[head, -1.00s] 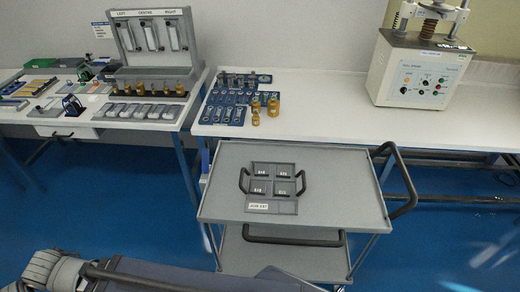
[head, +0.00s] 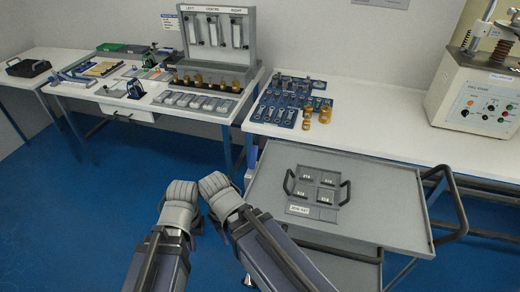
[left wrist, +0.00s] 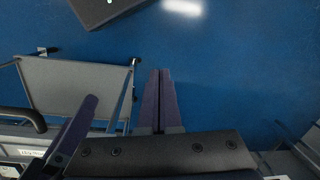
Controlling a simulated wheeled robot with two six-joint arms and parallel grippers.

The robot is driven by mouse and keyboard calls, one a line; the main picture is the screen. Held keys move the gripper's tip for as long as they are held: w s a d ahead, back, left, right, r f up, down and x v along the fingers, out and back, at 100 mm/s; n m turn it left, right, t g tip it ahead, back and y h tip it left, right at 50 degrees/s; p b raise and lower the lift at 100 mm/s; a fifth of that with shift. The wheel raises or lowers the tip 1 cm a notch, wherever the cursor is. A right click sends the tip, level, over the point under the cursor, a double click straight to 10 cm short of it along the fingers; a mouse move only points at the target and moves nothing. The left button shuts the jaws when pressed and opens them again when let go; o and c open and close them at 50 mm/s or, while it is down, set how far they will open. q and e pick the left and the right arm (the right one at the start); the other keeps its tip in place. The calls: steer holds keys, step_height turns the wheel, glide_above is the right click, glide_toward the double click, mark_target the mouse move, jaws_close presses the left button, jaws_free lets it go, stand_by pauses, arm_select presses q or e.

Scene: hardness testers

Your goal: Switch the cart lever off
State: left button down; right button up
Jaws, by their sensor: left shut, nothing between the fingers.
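The grey cart (head: 385,195) stands at the right in the head view, in front of the bench. I cannot make out its lever in either view. In the left wrist view, a grey panel of the cart (left wrist: 75,85) shows at the left. My left gripper (left wrist: 160,72) is shut and empty, with its two fingers together over the blue floor, to the right of that panel and apart from it. In the head view my arm links show left of the cart, but I cannot make out the fingertips.
On the cart lies a tray with two black handles (head: 347,192). The cart's push handle (head: 460,212) sticks out at its right. Benches stand behind, with a grey rack (head: 218,40) and a tester (head: 480,95). Blue floor (head: 80,210) is clear at the left.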

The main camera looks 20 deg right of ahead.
arm_select(q)
steer(key=w+a+f+n+h+b, duration=0.1)
steer(key=w+a+f+n+b, duration=0.2)
steer(key=w+a+f+b, duration=0.5)
steer(key=w+d+f+n+t+h+b, duration=0.1)
steer(key=w+d+f+n+h+b, duration=0.15)
steer(key=w+b, duration=0.2)
steer(key=w+d+r+n+h, duration=0.2)
steer(key=w+d+r+h, duration=0.3)
steer(key=w+d, duration=0.6)
steer(key=w+d+r+n+h, duration=0.3)
steer(key=w+d+r+h, duration=0.3)
steer(key=w+d, duration=0.6)
steer(key=w+p, duration=0.1)
steer(key=w, duration=0.1)
steer(key=shift+w+r+t, duration=0.3)
steer(key=shift+r+t, duration=0.05)
steer(key=shift+t, duration=0.05)
